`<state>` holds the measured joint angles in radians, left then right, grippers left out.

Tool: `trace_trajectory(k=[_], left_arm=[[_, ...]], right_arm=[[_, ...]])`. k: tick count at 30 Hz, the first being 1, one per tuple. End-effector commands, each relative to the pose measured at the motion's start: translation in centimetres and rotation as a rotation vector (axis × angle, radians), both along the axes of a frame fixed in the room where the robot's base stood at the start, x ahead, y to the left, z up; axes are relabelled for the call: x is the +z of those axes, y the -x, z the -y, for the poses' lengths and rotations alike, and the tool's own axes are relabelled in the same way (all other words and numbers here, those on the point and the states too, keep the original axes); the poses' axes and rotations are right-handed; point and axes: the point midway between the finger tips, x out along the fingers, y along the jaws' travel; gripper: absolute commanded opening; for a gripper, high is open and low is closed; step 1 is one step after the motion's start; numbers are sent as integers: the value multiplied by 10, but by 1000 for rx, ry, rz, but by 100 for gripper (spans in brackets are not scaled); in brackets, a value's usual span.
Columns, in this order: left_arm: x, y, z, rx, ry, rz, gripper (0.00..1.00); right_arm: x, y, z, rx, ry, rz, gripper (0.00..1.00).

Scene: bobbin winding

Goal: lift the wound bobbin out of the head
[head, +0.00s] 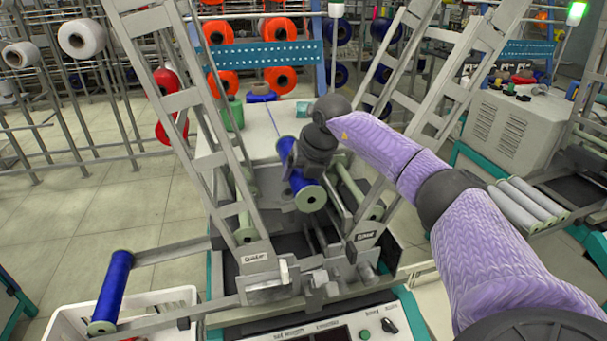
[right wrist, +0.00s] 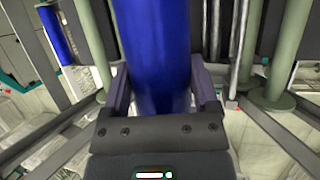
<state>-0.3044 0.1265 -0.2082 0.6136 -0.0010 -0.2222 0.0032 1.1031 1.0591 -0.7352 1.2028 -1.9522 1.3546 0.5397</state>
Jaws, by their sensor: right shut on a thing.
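The wound bobbin (head: 298,180) is a blue spool with pale green end flanges. It is tilted between the two grey ladder frames of the winding head (head: 268,291), above the lower mechanism. My right gripper (head: 303,172) reaches in from the right and is shut around it. In the right wrist view the blue winding (right wrist: 155,50) lies between the two fingers (right wrist: 160,92). Whether the bobbin still touches any part of the head is hard to tell. My left gripper is not in view.
Pale green rollers (head: 352,188) flank the held bobbin. Sloping ladder uprights (head: 200,130) stand close on both sides. A control panel (head: 330,330) is at the front.

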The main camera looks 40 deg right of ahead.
Motion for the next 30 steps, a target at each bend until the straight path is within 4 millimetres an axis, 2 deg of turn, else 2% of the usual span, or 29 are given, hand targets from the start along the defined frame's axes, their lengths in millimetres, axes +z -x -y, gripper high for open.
trace_trajectory(k=[1,5,16,23,30], left_arm=[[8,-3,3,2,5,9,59],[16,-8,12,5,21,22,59],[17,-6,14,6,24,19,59],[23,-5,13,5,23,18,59],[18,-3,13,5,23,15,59]], right_arm=[[10,0,0,0,-1,3,0],[17,0,0,1,1,2,0],[17,2,0,1,1,1,0],[18,29,-15,3,4,-2,0],[15,58,-31,0,4,0,0]])
